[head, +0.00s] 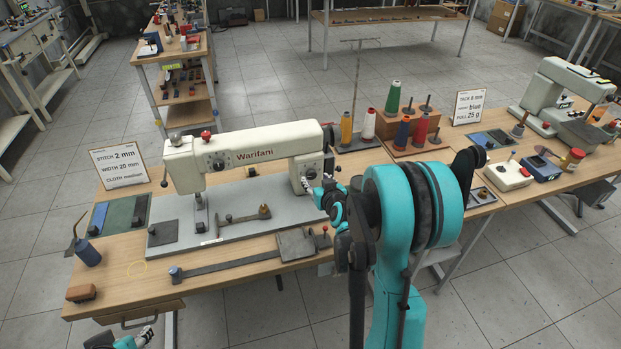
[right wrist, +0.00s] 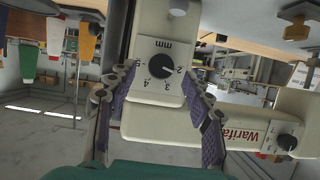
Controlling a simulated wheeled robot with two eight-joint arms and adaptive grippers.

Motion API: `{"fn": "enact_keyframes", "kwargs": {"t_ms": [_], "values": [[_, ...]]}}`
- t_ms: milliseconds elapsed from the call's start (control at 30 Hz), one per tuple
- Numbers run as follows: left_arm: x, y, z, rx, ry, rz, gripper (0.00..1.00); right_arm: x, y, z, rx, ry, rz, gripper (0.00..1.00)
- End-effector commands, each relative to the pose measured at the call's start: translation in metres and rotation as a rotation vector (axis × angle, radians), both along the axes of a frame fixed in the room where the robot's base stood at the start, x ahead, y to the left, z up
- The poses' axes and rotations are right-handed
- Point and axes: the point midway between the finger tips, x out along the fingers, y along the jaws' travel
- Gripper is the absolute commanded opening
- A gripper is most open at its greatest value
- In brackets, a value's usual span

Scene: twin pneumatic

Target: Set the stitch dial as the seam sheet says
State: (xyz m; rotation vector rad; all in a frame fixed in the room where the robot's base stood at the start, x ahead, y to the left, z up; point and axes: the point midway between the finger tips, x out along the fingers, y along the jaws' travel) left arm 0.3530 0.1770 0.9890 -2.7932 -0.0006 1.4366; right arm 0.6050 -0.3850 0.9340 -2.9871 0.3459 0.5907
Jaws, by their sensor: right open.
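The cream Warifani sewing machine (head: 250,150) stands on a grey plate. The seam sheet (head: 118,165) at the left reads stitch 2 mm, width 20 mm, cloth medium. The stitch dial (right wrist: 160,72) is a black knob with numbers 2 to 5 and "mm" around it; its pointer setting is too small to read surely. My right gripper (right wrist: 158,92) is open, its fingers on either side of the dial's panel; I cannot tell whether they touch it. It is at the machine's right end in the head view (head: 324,192). My left gripper (head: 138,342) is partly cut off at the bottom edge.
Another dial (right wrist: 287,142) sits farther along the machine. Thread spools (head: 394,97) stand behind the machine's right end. A second sheet (head: 469,107) and another machine (head: 560,95) are at the right. A brown block (head: 81,293) lies at the table's front left.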

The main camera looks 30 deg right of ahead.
Motion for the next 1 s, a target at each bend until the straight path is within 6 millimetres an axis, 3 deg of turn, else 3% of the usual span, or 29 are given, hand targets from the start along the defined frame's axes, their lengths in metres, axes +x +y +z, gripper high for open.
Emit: {"fn": "enact_keyframes", "kwargs": {"t_ms": [200,567,700,767,1000], "values": [[0.000,0.000,-0.009,0.000,0.000,0.000,0.40,0.026,-0.005,-0.012,-0.001,-0.001,0.001,0.51],[0.000,0.000,-0.009,0.000,0.000,0.000,0.40,0.032,-0.006,-0.013,0.000,-0.001,0.001,0.51],[0.000,0.000,-0.009,0.000,0.000,0.000,0.40,0.032,-0.006,-0.013,0.000,-0.001,0.001,0.14],[0.000,0.000,-0.009,0.000,0.000,0.000,0.40,0.032,-0.006,-0.013,0.000,-0.001,0.001,0.01],[0.000,0.000,-0.012,0.000,0.000,0.000,0.40,0.032,-0.005,-0.014,-0.037,0.009,0.003,0.01]]}}
